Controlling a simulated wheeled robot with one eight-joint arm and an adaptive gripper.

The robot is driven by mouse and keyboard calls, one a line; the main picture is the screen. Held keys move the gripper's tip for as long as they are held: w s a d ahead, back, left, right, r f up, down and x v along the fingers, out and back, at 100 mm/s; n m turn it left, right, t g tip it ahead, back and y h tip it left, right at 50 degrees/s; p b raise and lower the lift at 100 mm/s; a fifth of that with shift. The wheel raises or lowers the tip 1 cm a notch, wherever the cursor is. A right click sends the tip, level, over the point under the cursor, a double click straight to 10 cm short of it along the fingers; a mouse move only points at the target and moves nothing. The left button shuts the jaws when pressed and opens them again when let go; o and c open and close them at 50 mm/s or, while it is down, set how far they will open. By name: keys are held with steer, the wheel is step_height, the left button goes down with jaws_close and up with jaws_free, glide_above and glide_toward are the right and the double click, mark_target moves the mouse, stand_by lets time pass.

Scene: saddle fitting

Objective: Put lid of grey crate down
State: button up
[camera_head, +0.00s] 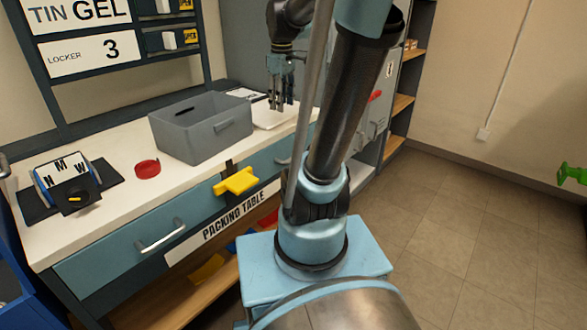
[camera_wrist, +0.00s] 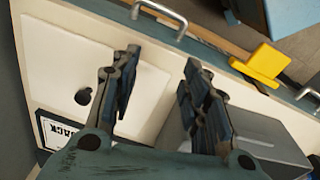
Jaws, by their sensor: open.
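The grey crate (camera_head: 205,143) stands open-topped on the white packing table. Part of it shows at the lower right of the wrist view (camera_wrist: 265,140). A pale flat panel (camera_head: 272,118) with a dark knob-like spot lies on the table to the right of the crate; it looks like the lid. It fills much of the left of the wrist view (camera_wrist: 65,65). My gripper (camera_head: 280,106) is open and empty above this panel, fingers pointing down. Its two fingers are well apart in the wrist view (camera_wrist: 162,62), with the dark spot left of them.
On the packing table (camera_head: 110,205) are a red round object (camera_head: 147,168) and a blue-and-white lettered block (camera_head: 62,175) on a dark mat. A yellow handle (camera_head: 236,182) juts from the front edge. A sign lies behind the panel.

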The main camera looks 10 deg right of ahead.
steer(key=s+f+m+t, duration=0.1)
steer(key=s+f+m, duration=0.8)
steer(key=s+f, duration=0.7)
steer(key=shift+s, duration=0.8)
steer(key=shift+o, duration=0.5)
steer(key=shift+a, duration=0.1)
